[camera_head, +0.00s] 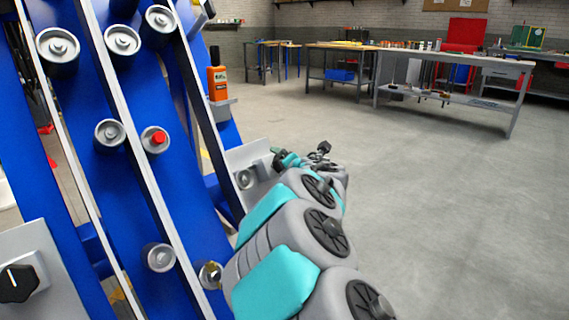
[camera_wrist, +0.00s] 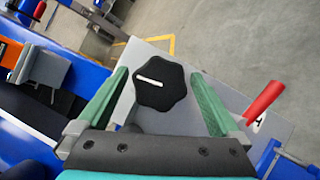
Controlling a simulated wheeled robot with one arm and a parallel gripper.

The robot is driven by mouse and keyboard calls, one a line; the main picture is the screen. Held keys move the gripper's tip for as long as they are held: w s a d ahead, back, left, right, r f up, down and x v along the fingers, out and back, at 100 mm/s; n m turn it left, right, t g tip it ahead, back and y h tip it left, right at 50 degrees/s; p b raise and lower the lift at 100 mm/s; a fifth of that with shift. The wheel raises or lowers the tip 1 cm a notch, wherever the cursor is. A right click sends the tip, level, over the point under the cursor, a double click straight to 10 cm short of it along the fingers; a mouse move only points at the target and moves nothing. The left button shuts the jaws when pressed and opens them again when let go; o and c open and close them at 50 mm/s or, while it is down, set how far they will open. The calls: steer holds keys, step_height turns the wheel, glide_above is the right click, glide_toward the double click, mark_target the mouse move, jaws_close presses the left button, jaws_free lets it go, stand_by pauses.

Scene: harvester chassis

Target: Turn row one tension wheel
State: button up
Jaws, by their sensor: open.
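A black lobed wheel (camera_wrist: 159,87) with a white pointer line sits on a grey plate (camera_wrist: 225,98) in the wrist view. The line is near level, tilting slightly down to the right. My gripper (camera_wrist: 159,75) is open, with one green finger on each side of the wheel. Gaps show beside the wheel, and I cannot tell how deep the fingers reach. In the head view my arm hides most of the gripper area. Another black wheel (camera_head: 17,284) with a white line is on a grey plate at the lower left. No visible label tells which row either wheel belongs to.
A red-handled lever (camera_wrist: 264,101) stands right of my gripper. Blue chassis panels (camera_head: 135,85) carry several rollers and one red button (camera_head: 158,138). An orange bottle (camera_head: 217,83) sits on a side bracket. The floor (camera_head: 440,210) to the right is clear; workbenches (camera_head: 455,62) stand behind.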

steer(key=v, duration=0.7)
steer(key=shift+s, duration=0.15)
